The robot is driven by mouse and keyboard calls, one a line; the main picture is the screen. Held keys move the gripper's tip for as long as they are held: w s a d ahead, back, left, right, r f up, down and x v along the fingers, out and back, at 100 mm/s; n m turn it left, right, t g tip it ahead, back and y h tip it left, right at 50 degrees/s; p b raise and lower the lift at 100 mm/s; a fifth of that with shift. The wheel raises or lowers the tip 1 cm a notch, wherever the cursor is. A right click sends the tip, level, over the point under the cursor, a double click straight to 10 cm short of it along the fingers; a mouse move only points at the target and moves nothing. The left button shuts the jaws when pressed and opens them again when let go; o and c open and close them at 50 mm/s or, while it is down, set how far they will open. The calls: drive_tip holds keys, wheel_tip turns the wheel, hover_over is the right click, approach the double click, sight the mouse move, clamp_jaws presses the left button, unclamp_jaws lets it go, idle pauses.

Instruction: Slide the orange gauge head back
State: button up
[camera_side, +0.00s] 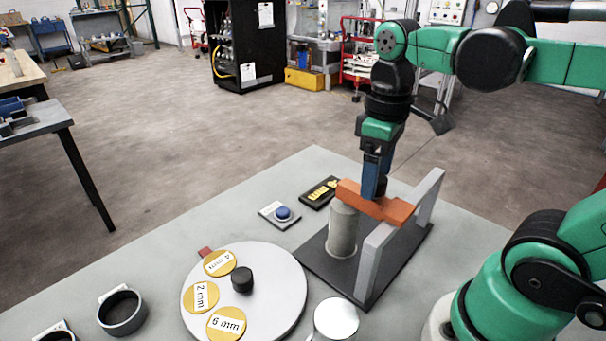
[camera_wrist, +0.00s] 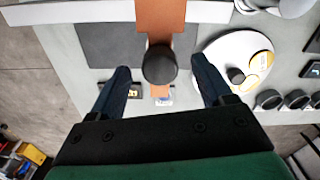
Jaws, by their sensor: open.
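The orange gauge head (camera_side: 396,211) is a bar lying across the grey upright rails (camera_side: 376,262) of a stand on a dark base plate (camera_side: 318,262). Its left end reaches over a grey cylinder (camera_side: 342,232); I cannot tell whether they touch. A round black knob (camera_wrist: 160,65) stands on the orange gauge head (camera_wrist: 160,14) in the wrist view. My gripper (camera_side: 373,190) is down at the head, its dark blue fingers pointing down. In the wrist view my gripper (camera_wrist: 161,72) is open, one finger on each side of the knob, with gaps visible. In the side view the fingers mostly hide the knob.
A round plate (camera_side: 278,303) carries yellow discs labelled 2 mm (camera_side: 201,297), 4 mm (camera_side: 219,262) and 6 mm (camera_side: 226,324), around a black knob. A blue button (camera_side: 283,213) and a black display (camera_side: 319,193) lie behind. Black cups (camera_side: 122,313) stand front left.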

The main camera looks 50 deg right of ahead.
drive_tip(key=shift+f, duration=0.15)
clamp_jaws()
idle(1.4)
